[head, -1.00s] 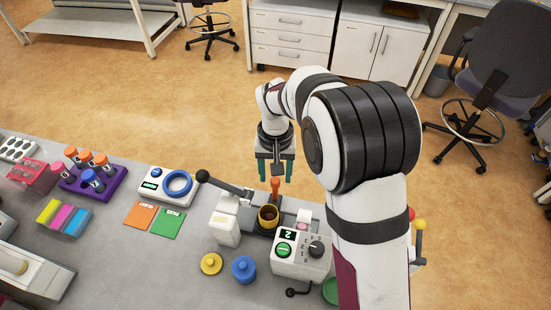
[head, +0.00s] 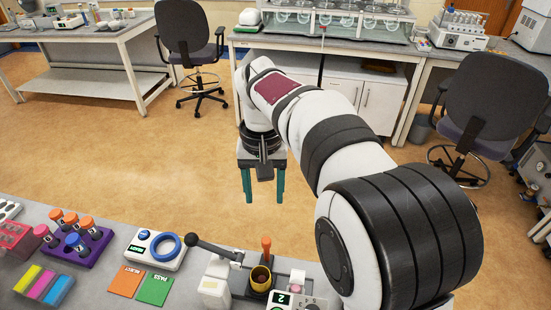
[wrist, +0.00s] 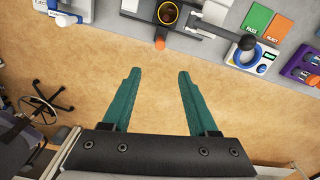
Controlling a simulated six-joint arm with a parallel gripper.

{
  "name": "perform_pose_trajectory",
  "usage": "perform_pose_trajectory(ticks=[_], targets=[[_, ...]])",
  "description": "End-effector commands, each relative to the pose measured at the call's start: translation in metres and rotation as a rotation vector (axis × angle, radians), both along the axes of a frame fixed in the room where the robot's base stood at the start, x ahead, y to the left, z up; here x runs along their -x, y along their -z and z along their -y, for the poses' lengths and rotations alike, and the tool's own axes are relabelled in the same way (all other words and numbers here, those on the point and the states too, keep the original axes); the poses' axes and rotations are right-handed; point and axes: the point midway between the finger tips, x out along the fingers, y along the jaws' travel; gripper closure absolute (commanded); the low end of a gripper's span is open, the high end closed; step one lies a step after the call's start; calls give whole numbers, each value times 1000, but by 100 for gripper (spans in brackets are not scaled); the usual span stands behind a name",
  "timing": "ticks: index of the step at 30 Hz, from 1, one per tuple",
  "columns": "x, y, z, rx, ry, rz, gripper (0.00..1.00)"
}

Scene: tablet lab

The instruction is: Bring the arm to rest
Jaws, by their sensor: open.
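My gripper (head: 263,200) hangs past the far edge of the bench, over the open floor, in the head view. Its two green fingers point down and stand apart, with nothing between them. In the wrist view my gripper (wrist: 157,72) is also open and empty, with bare floor beyond the fingertips. My white and black arm reaches from the lower right of the head view up and across to the gripper.
The bench (head: 95,295) holds a press with a yellow-rimmed cup (head: 260,279), a black-knobbed lever (head: 212,248), a scale with a blue ring (head: 167,247), orange (head: 126,281) and green (head: 155,289) cards, and a purple tube rack (head: 80,246). Chairs and benches stand beyond clear floor.

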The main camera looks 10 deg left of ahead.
Motion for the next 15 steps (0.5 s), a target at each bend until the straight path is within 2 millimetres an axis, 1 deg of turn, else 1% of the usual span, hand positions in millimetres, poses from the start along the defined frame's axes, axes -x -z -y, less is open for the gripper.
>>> perform_pose_trajectory(ticks=[2, 4, 5, 6, 8, 9, 11, 12, 15], targets=[[1, 0, 2, -1, 4, 0, 41], [10, -7, 20, -8, 43, -5, 41], [19, -12, 34, -15, 77, -7, 41], [38, -17, 59, -28, 138, -16, 41], [76, -21, 98, -52, 250, -29, 41], [105, -19, 120, -68, 327, -37, 41], [148, -11, 144, -92, 435, -49, 41], [173, -2, 155, -106, 498, -55, 41], [221, 20, 168, -132, 617, -65, 41]])
